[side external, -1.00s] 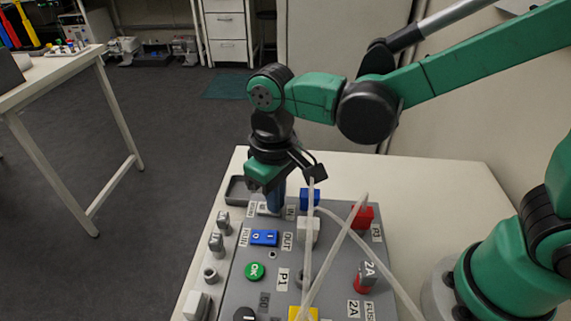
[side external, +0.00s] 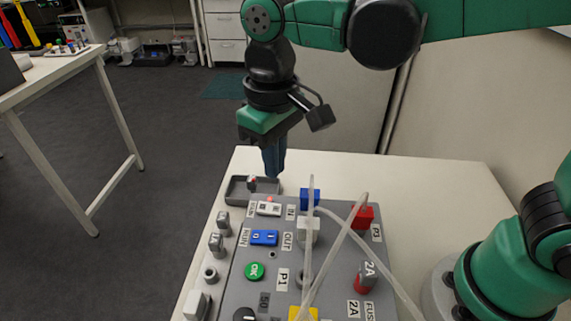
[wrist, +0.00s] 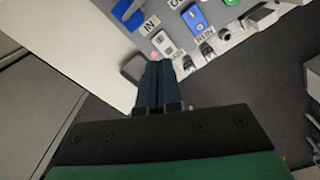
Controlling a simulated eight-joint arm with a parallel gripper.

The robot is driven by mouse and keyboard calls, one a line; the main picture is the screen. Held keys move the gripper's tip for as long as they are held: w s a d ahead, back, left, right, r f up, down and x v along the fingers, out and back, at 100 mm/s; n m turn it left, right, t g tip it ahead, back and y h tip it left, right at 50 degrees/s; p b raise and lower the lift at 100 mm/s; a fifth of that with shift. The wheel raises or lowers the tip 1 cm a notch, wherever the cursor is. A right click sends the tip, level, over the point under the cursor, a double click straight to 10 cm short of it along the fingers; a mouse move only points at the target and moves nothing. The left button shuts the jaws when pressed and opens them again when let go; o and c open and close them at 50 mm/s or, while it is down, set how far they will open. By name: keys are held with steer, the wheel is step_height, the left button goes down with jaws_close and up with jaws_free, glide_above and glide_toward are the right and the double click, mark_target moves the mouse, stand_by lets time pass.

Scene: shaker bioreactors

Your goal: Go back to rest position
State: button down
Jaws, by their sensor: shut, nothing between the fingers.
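My gripper (side external: 274,160) is shut and empty, with its blue fingers pointing down. It hangs above the far end of the grey control panel (side external: 263,288), close over the small grey tray (side external: 236,190) in the side view. In the wrist view the two fingers (wrist: 158,72) lie together side by side, with nothing between them. The panel shows past the fingertips at the top of that view.
The panel carries a blue switch (side external: 264,237), a green OK button (side external: 254,271), a blue block (side external: 309,199), a red block (side external: 362,216) and pale tubes (side external: 335,254) rising above it. The white tabletop (side external: 430,185) is clear to the right.

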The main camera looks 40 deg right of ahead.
steer(key=s+d+f+m+t, duration=0.1)
steer(key=s+d+m+t, duration=0.1)
steer(key=d+t, duration=0.5)
steer(key=shift+d+f+m, duration=0.15)
steer(key=shift+d+m, duration=0.35)
steer(key=shift+d, duration=2.7)
